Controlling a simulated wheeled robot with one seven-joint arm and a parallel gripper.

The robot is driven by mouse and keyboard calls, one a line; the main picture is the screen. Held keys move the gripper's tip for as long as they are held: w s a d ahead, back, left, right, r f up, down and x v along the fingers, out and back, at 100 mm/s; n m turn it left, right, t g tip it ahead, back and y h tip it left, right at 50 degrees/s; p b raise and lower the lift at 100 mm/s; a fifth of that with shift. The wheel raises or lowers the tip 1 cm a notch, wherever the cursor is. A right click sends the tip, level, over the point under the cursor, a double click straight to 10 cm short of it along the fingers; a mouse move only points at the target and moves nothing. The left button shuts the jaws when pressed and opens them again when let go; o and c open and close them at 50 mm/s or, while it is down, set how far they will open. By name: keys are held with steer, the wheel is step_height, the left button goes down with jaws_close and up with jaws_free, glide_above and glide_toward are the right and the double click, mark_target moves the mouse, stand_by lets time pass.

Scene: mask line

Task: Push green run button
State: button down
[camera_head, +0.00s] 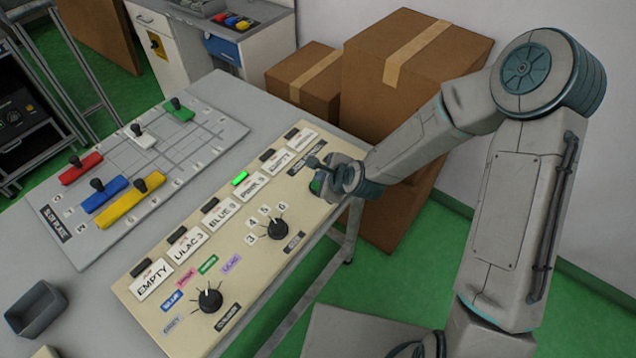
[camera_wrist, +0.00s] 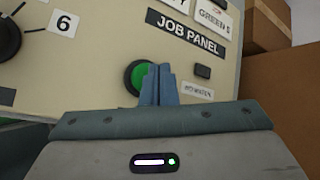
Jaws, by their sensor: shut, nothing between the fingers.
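The green run button (camera_head: 316,186) sits at the right end of the cream job panel (camera_head: 190,331), partly hidden by my gripper in the head view. In the wrist view the round green button (camera_wrist: 133,76) shows in a dark ring just left of my fingers. My gripper (camera_wrist: 160,72) is shut and empty, its blue fingertips pointing at the panel and overlapping the button's right edge in the picture. I cannot tell whether they touch it. The gripper also shows in the head view (camera_head: 318,167) over the panel's right end.
A small dark button (camera_wrist: 203,71) lies right of my fingers. The panel has labelled cards, one lit green lamp (camera_head: 240,178) and two black knobs, including the numbered one (camera_head: 278,229). A slot plate (camera_head: 76,255) with coloured blocks lies left. Cardboard boxes (camera_head: 440,70) stand behind my arm.

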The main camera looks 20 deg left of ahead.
stand_by(0.7)
steer(key=shift+f+b, duration=0.45)
steer(key=shift+b, duration=0.05)
steer(key=shift+f+b, duration=0.5)
stand_by(0.5)
steer(key=shift+r, duration=0.15)
steer(key=shift+r+p, duration=0.65)
steer(key=shift+r, duration=0.15)
steer(key=shift+r+p, duration=1.85)
steer(key=shift+r, duration=0.75)
